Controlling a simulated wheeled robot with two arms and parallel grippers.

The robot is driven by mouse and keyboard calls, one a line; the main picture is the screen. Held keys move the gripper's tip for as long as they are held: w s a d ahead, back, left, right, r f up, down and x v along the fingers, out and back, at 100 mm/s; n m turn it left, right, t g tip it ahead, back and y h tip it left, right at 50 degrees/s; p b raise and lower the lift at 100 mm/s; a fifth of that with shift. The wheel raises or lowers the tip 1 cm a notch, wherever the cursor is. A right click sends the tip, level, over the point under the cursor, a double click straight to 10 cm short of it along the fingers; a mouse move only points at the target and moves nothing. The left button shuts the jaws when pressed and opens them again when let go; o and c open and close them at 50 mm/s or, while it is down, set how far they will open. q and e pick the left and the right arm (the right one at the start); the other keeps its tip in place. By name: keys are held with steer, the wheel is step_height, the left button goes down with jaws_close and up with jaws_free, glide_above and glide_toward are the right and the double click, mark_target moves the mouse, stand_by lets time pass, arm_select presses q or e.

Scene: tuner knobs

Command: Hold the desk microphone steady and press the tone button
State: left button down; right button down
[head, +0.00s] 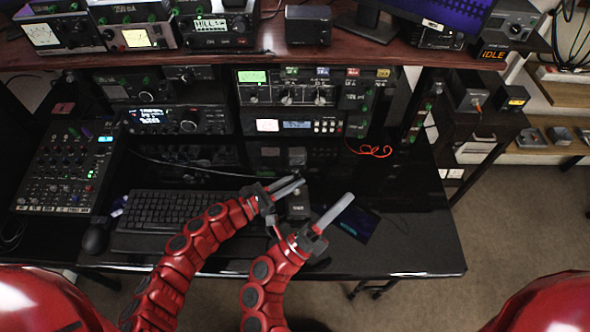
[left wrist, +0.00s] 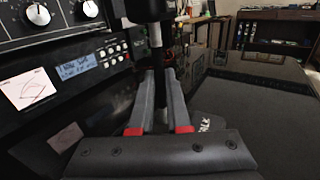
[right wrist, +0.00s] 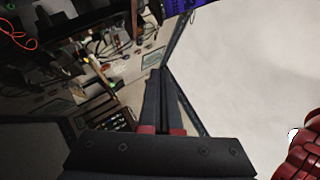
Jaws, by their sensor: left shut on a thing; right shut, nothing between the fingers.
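The black desk microphone stands on the desk near its front right part. Its head (head: 297,156) and base (head: 297,214) show in the head view. In the left wrist view its thin dark stem (left wrist: 158,58) rises between my fingers, and its base (left wrist: 208,124) carries "TALK" lettering. My left gripper (head: 293,184) is shut on the stem, above the base. My right gripper (head: 347,200) is shut and empty, to the right of the base and apart from it. In the right wrist view its fingers (right wrist: 156,78) touch nothing. I cannot make out the tone button.
A keyboard (head: 165,210) and dark mouse (head: 96,238) lie left, beside a mixer (head: 65,165). Radio units (head: 290,125) line the back under a shelf (head: 270,56). A dark pad (head: 360,225) lies right of the microphone; the desk's right end is clear.

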mark_target(295, 170)
steer(key=s+a+f+m+y, duration=0.1)
steer(key=a+f+y, duration=0.4)
steer(key=a, duration=0.5)
steer(key=shift+s+y, duration=0.2)
steer(key=shift+y, duration=0.6)
steer(key=shift+w, duration=0.1)
steer(key=w, duration=0.8)
steer(key=shift+w+a, duration=0.35)
steer(key=shift+a, duration=0.05)
stand_by(0.6)
steer(key=shift+w, duration=0.4)
steer(key=shift+w+a, duration=0.1)
steer(key=shift+w, duration=0.25)
stand_by(0.5)
steer(key=shift+s, duration=0.8)
